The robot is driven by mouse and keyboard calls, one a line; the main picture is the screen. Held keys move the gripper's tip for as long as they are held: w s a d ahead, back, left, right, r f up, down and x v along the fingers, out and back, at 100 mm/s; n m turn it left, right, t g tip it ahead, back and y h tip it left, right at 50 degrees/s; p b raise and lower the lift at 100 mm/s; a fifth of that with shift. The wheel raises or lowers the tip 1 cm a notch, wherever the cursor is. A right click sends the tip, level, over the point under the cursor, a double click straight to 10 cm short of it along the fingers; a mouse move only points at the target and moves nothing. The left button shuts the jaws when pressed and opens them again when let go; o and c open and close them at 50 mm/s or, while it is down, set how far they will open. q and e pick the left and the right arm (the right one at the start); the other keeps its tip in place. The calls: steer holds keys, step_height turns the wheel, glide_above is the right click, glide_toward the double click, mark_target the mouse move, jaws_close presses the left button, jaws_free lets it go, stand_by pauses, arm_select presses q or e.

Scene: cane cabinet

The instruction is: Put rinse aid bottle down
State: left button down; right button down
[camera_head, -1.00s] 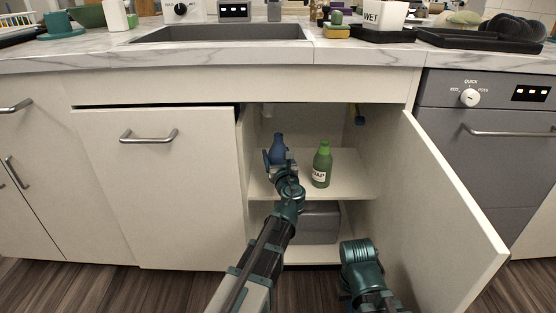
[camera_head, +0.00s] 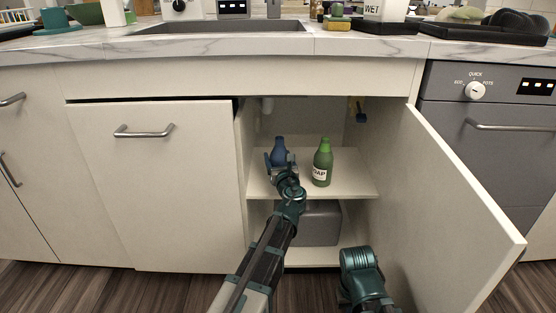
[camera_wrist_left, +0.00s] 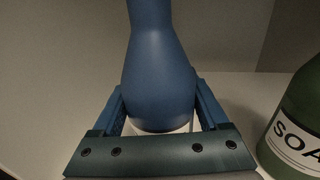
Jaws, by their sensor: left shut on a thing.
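The blue bottle (camera_head: 279,151), which I take to be the rinse aid, is upright at the shelf (camera_head: 340,187) inside the open cabinet. My left gripper (camera_head: 281,163) is shut on its body. In the left wrist view the bottle (camera_wrist_left: 160,70) stands between the two blue fingers (camera_wrist_left: 160,112). A green soap bottle (camera_head: 323,162) stands on the shelf just right of it, and shows at the right edge of the wrist view (camera_wrist_left: 300,120). The blue bottle's base is mostly hidden, so I cannot tell whether it touches the shelf. My right gripper is not in view.
The open cabinet door (camera_head: 450,190) stands out on the right. The left door (camera_head: 150,190) is nearly shut. A grey box (camera_head: 318,222) sits on the cabinet's lower level. Bare shelf lies right of the soap bottle.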

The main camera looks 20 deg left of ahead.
arm_select(q)
steer(key=shift+f, duration=0.2)
jaws_free()
steer(key=shift+r, duration=0.1)
steer(key=shift+r, duration=0.1)
steer(key=shift+s+d, duration=0.15)
steer(key=shift+s, duration=0.15)
steer(key=v, duration=1.1)
steer(key=shift+s, duration=0.15)
steer(key=shift+d, duration=0.1)
